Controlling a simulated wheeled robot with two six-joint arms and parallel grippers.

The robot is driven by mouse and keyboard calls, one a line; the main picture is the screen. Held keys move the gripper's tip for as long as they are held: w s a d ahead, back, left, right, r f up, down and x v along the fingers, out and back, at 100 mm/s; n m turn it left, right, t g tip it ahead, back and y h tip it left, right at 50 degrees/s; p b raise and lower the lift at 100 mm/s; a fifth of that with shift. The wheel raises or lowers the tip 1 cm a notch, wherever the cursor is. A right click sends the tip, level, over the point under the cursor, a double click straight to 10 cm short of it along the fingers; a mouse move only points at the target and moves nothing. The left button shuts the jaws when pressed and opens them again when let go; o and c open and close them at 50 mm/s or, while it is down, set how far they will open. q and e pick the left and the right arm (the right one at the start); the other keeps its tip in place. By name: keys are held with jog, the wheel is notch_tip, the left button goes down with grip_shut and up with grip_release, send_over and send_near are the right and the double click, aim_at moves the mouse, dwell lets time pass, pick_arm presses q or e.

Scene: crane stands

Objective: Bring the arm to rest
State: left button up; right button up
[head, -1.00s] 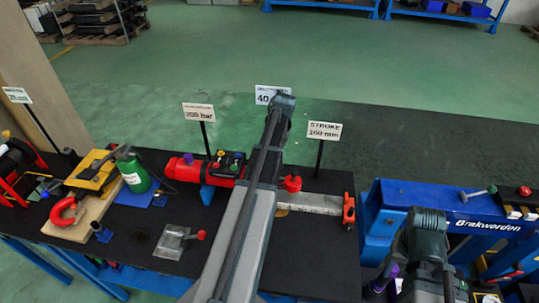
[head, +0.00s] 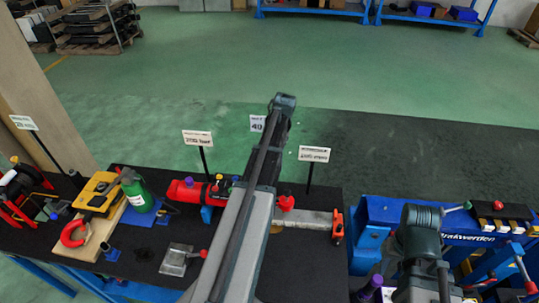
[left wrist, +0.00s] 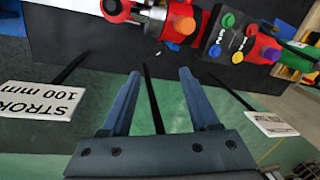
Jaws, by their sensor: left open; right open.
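My left arm (head: 262,165) reaches up the middle of the head view, over the dark bench, and hides its own gripper there. In the left wrist view my left gripper (left wrist: 158,80) is open and empty. Its two blue-grey fingers stand apart, with a dark sign post and the floor between them. The red cylinder unit lies beyond the fingertips, apart from them. My right arm (head: 420,240) stands folded at the lower right, in front of the blue bench. Its fingers are hard to make out, and nothing shows held in them.
The red cylinder (head: 188,191) lies on the dark bench (head: 140,235) beneath my left arm. Upright signs (head: 314,154) stand along its far edge. A green bottle (head: 137,193) is at left. A blue bench (head: 365,212) with tools is at right.

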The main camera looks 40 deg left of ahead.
dwell(0.4)
pick_arm(q)
jog(key=s+d+f+m+b, duration=0.2)
jog(key=d+f+m+b, duration=0.1)
jog(key=d, duration=0.9)
jog(key=s+d+f+m+b, duration=0.2)
jog(key=d+f+m+b, duration=0.15)
jog(key=d, duration=0.75)
jog(key=s+d+f+m+b, duration=0.2)
jog(key=s+d+m, duration=0.1)
jog(key=s+d, duration=0.3)
jog(key=s+d+f+m+t+b, duration=0.1)
jog(key=s+d+f+m+b, duration=0.2)
jog(key=d, duration=0.7)
jog(key=s+m, duration=0.1)
jog(key=s, duration=0.1)
jog(key=shift+s+d+f, duration=0.15)
jog(key=shift+s+d, duration=0.1)
jog(key=shift+s, duration=0.15)
